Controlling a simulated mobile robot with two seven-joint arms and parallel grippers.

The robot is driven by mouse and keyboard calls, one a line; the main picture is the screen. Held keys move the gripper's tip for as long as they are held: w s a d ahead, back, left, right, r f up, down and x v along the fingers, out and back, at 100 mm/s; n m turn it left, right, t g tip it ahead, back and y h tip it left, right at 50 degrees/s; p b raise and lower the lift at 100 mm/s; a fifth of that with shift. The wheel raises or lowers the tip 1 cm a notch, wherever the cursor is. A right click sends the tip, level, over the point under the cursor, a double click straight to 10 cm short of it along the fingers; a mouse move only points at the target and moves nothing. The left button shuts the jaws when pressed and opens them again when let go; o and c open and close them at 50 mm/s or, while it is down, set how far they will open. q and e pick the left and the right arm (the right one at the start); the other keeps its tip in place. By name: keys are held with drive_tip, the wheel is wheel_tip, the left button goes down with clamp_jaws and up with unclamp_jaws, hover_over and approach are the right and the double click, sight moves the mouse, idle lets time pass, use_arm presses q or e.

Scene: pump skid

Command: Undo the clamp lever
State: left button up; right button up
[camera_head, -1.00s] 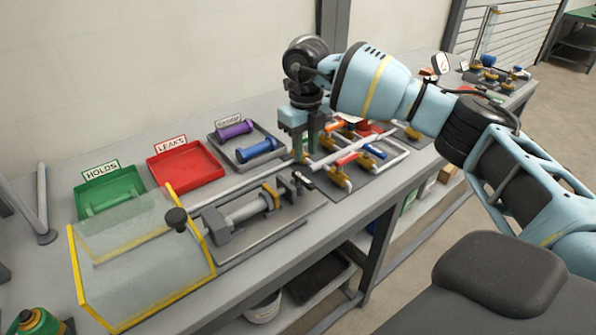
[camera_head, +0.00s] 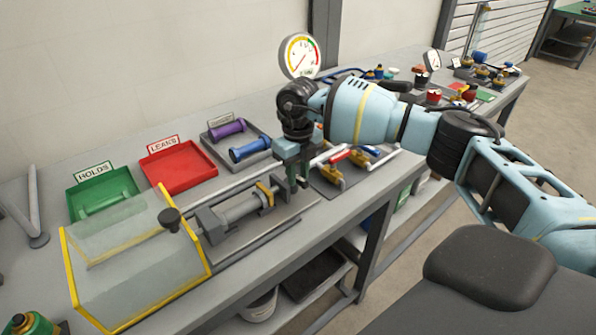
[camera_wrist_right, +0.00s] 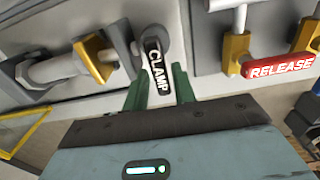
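The clamp lever (camera_wrist_right: 157,68) is a dark handle marked CLAMP in white, pointing toward my gripper in the right wrist view. It joins a grey pivot at the end of the clamp fixture (camera_head: 240,205), which holds a grey cylinder with a yellow-brown collar. My right gripper (camera_head: 298,182) is over the fixture's right end in the head view. In the right wrist view its green fingers (camera_wrist_right: 158,85) are apart, one on each side of the lever, with gaps showing. In the head view the lever is mostly hidden by the gripper. My left gripper is out of view.
A red RELEASE lever (camera_wrist_right: 280,66) sits close to the right of the clamp. A clear yellow-edged guard (camera_head: 135,255) with a black knob stands left of the fixture. Green (camera_head: 82,209) and red (camera_head: 178,184) trays and a grey tray with purple and blue cylinders lie behind.

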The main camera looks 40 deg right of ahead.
clamp_jaws()
